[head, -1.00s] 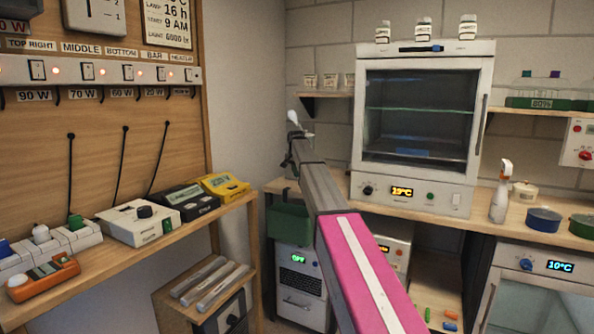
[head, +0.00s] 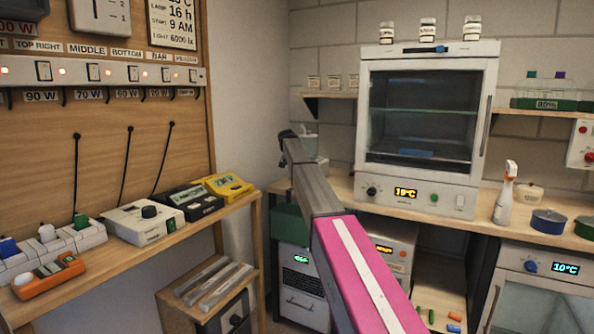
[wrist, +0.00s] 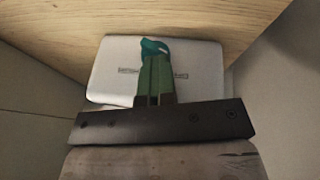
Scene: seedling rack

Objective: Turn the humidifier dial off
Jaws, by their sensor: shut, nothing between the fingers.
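In the wrist view a pale, round-cornered box (wrist: 108,70) with a dark label lies in front of my gripper (wrist: 153,50); I take it to be the humidifier. My green fingers are together and cover the middle of its face. A small teal piece shows at the fingertips; I cannot tell whether it is the dial or whether the fingers touch it. In the head view a whitish object (head: 309,142) shows just right of my arm's end, partly hidden by it. The fingers and the dial's setting cannot be made out there.
A glass-fronted incubator (head: 420,115) stands on the back bench, with a spray bottle (head: 504,195) to its right. The left shelf (head: 150,243) holds several instruments below a switch panel (head: 95,72).

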